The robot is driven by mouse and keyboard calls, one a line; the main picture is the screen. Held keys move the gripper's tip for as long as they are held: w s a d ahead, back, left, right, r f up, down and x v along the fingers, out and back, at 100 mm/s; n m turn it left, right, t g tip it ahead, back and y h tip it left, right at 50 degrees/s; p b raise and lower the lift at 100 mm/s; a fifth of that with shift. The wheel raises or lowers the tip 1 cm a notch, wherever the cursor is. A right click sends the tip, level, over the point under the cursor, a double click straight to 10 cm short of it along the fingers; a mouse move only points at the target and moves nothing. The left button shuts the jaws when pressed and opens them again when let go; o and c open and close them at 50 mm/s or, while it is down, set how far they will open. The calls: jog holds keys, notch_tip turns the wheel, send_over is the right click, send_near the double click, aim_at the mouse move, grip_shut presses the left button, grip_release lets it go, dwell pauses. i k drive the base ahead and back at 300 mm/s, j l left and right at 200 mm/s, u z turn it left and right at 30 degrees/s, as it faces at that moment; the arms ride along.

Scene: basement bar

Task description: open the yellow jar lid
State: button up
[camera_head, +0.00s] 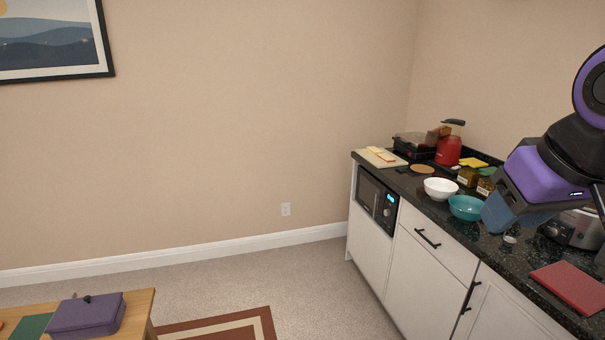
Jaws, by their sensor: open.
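A glass jar (467,177) with a square yellow lid (473,162) stands on the dark countertop towards the wall. The lid sits on top of the jar. My gripper (494,215) is at the lower left end of my purple and blue-grey arm, over the counter at the right. It is to the right of the jar and nearer the camera, apart from it. It is open, with nothing seen in it; its fingertips are hard to make out.
A green-lidded jar (486,183) stands beside the yellow-lidded one, close to my arm. A white bowl (440,189) and a teal bowl (465,208) stand in front. A red board (568,287) lies nearer.

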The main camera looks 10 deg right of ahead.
aim_at(474, 163)
jog(key=i+l+u, duration=0.2)
jog(key=i, duration=1.5)
jog(key=i+u, duration=0.35)
jog(key=i, duration=0.5)
jog(key=i+l+u, duration=0.15)
jog(key=i+u, duration=0.2)
jog(key=i, duration=0.55)
jog(key=i+z, duration=0.15)
jog(key=z, duration=0.2)
jog(key=i+j+z, duration=0.1)
jog(key=z, duration=0.3)
jog(key=i+j+z, duration=0.15)
jog(key=z, duration=2.7)
jog(key=j, duration=0.1)
